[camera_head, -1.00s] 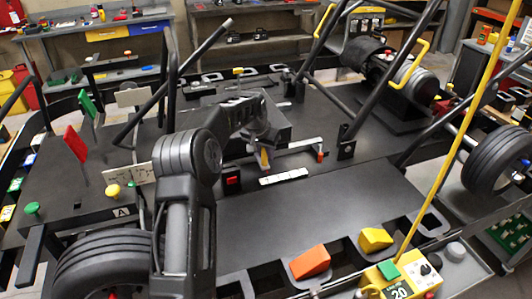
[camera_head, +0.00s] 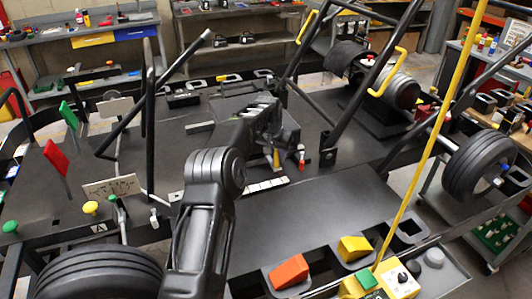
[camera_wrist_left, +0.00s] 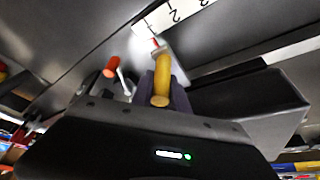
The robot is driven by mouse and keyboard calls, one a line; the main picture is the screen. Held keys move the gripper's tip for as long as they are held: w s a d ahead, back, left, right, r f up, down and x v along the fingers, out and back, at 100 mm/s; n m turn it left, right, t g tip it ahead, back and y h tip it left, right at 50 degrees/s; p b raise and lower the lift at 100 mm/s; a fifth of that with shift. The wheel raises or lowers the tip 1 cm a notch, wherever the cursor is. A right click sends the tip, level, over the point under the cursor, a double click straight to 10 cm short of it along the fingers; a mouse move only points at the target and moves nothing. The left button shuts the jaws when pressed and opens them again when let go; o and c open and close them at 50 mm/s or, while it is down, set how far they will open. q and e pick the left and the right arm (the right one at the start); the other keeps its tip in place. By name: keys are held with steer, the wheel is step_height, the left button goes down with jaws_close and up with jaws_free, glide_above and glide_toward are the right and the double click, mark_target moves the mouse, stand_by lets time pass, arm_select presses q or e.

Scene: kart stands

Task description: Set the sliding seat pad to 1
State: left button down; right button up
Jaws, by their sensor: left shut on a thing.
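The sliding seat pad (camera_head: 236,102) looks like a dark slab in the middle of the kart, partly hidden by my left arm. My left gripper (camera_head: 272,150) is over its front edge, shut on a yellow handle (camera_head: 277,159). In the left wrist view the yellow handle (camera_wrist_left: 162,82) stands between the fingers. A white number scale (camera_head: 268,185) lies in front of the gripper; in the wrist view the scale (camera_wrist_left: 176,14) shows 2 and 3. A small red pointer (camera_wrist_left: 155,42) is close to its low-number end. An orange-tipped lever (camera_wrist_left: 110,70) stands beside the handle. My right gripper is not in view.
A black frame tube (camera_head: 350,105) rises right of the gripper. The flat black panel (camera_head: 300,220) before the scale is clear.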

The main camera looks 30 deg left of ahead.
arm_select(q)
steer(key=shift+w+d+r, duration=0.1)
steer(key=shift+w+d, duration=0.15)
steer(key=shift+w, duration=0.1)
steer(key=c, duration=1.7)
jaws_free()
steer(key=shift+c, duration=0.2)
steer(key=o, duration=0.4)
steer(key=shift+w+d, duration=0.1)
steer(key=shift+d, duration=0.05)
steer(key=shift+o, duration=0.3)
steer(key=shift+s+r+b, duration=0.25)
steer(key=shift+r+b, duration=0.05)
steer(key=shift+r, duration=0.05)
steer(key=b+v, duration=0.1)
steer(key=v, duration=0.6)
steer(key=shift+b, duration=0.4)
steer(key=shift+s+f, duration=0.1)
steer(key=shift+f, duration=0.05)
